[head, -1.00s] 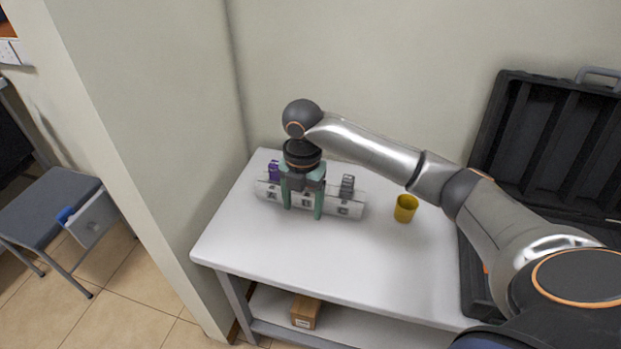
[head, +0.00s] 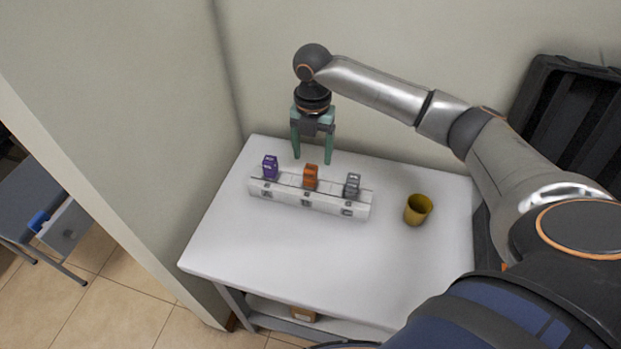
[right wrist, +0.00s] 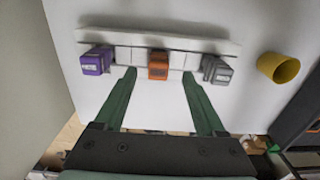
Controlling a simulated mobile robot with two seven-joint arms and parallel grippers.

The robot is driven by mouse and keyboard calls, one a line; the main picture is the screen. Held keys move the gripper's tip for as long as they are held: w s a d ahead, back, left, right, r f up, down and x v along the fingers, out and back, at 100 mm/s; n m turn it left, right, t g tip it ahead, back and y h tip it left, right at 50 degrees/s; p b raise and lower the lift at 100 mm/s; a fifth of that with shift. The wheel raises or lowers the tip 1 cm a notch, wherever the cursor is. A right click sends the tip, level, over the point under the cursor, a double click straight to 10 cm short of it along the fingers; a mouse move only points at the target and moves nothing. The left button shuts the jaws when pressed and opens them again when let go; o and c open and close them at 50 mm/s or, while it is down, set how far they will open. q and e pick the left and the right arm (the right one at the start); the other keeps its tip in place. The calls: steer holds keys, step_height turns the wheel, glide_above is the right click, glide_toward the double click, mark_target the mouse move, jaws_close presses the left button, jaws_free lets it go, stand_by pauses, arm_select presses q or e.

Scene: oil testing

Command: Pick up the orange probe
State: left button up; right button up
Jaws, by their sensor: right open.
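The orange probe (head: 311,177) stands in the middle slot of a white holder (head: 282,196), between a purple probe (head: 269,167) and a grey probe (head: 352,185). My right gripper (head: 313,160) is open and empty, pointing down above and behind the orange probe in the head view. In the right wrist view the orange probe (right wrist: 158,65) lies beyond and between the two green fingertips (right wrist: 158,72), apart from both. My left gripper is not in view.
A yellow cup (head: 418,210) stands on the white table (head: 300,255) right of the holder. A black case (head: 570,110) is at the right. A wall runs behind the table. The table's front is clear.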

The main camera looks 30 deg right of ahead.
mark_target(311, 168)
steer(key=f, duration=0.7)
steer(key=shift+s+a+f, duration=0.15)
steer(key=shift+a+f, duration=0.05)
steer(key=shift+a, duration=0.1)
steer(key=shift+c, duration=0.3)
jaws_close()
